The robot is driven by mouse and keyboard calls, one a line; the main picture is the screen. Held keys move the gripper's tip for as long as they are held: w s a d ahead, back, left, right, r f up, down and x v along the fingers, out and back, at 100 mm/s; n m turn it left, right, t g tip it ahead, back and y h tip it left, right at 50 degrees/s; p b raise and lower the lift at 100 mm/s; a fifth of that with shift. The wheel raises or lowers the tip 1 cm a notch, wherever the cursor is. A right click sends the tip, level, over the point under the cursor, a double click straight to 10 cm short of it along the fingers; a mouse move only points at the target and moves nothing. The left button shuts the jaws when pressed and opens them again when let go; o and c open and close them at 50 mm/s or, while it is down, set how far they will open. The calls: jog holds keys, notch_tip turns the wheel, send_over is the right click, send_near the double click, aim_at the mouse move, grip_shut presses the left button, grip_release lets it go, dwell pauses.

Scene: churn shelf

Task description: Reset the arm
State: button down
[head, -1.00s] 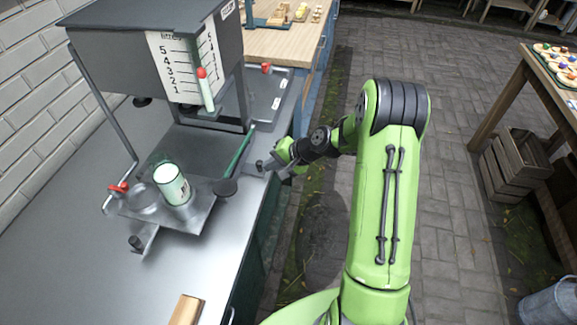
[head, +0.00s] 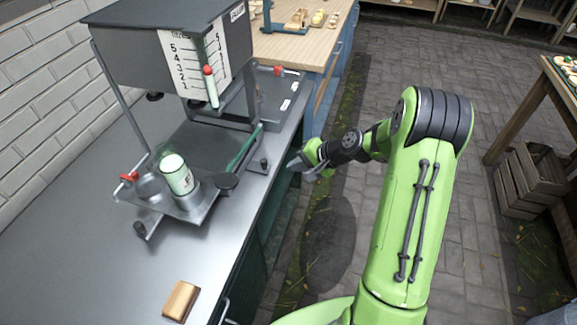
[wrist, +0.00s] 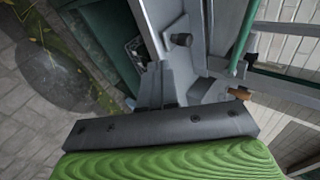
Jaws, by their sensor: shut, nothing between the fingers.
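My gripper (head: 300,163) is at the end of my green arm, just off the front edge of the metal counter in the head view. In the wrist view its dark fingers (wrist: 156,82) are together with nothing between them. They point toward the counter edge and the foot of the metal apparatus. My upper arm rises at the right of the head view, over the paved floor.
The metal counter (head: 90,235) holds a dispenser with a scale (head: 190,68), a green-white cup (head: 178,178) on its small platform, and a wooden block (head: 181,300). A crate (head: 530,180) stands at right. Paved floor (head: 465,235) is open between.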

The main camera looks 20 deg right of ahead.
jog(key=v, duration=0.6)
jog(key=shift+r+p, duration=0.25)
jog(key=shift+p, duration=0.15)
jog(key=s+a+r+n+g+h, duration=0.2)
jog(key=s+a+r+n+h, duration=0.3)
jog(key=s+a+r, duration=0.4)
jog(key=s+r+n+h, duration=0.1)
jog(key=s+r+n, duration=0.1)
jog(key=s, duration=0.6)
jog(key=s+d+r+n+t, duration=0.1)
jog(key=s+r, duration=0.2)
jog(key=s, duration=0.5)
jog(key=shift+s+d+n+h, duration=0.15)
jog(key=shift+s+n+h, duration=0.15)
jog(key=shift+n+h, duration=0.1)
